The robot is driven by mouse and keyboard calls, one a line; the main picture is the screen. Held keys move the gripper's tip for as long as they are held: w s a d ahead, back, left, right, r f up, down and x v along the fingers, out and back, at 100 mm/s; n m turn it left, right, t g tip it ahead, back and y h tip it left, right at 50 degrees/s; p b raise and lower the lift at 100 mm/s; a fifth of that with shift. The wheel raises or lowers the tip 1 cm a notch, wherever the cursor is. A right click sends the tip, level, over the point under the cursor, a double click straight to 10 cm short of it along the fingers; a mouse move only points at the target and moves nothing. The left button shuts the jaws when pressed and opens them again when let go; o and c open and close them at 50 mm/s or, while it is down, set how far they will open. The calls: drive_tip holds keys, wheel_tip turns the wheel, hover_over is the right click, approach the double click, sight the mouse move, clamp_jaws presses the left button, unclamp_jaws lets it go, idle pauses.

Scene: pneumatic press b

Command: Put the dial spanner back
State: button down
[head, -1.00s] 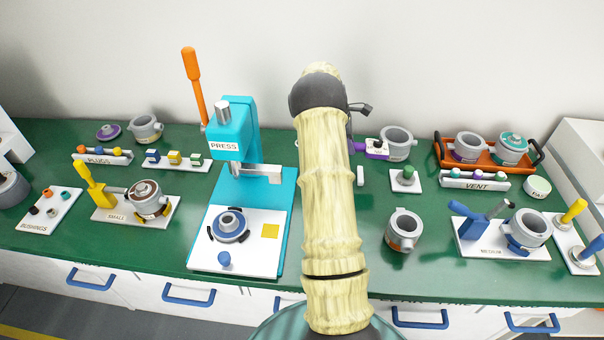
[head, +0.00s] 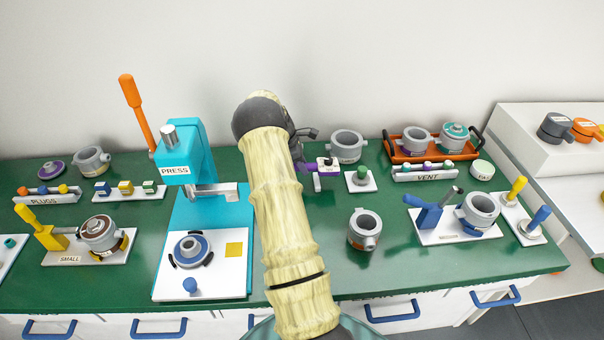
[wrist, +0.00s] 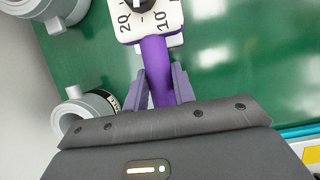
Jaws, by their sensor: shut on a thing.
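The dial spanner has a purple handle (wrist: 156,62) and a white dial head (wrist: 148,18) marked 20 and 10 with a black knob. In the head view the dial spanner (head: 326,164) is at the back of the bench, just right of my arm. My gripper (wrist: 157,84) is shut on the purple handle, with the head pointing away from it. A small white upright piece (head: 317,183) shows just below the head; I cannot tell whether they touch. My gripper is mostly hidden behind my arm in the head view.
A grey pot (head: 346,145) stands behind the spanner. A green knob on a white plate (head: 361,180) is to its right. Another grey pot (head: 364,230) stands nearer the front. The teal press (head: 188,150) is to the left. Green bench between these is clear.

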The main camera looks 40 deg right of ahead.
wheel_tip(320, 180, down, 4)
drive_tip(key=shift+r+p, duration=0.25)
drive_tip(key=shift+p, duration=0.4)
drive_tip(key=shift+f, duration=0.4)
drive_tip(key=c, duration=1.1)
unclamp_jaws()
drive_tip(key=shift+c, duration=0.2)
drive_tip(key=shift+f+b, duration=0.1)
drive_tip(key=shift+b, duration=0.25)
drive_tip(key=b+v, duration=0.2)
drive_tip(key=v, duration=1.5)
drive_tip(key=shift+s+r, duration=0.25)
drive_tip(key=shift+r, duration=0.1)
drive_tip(key=shift+a, duration=0.15)
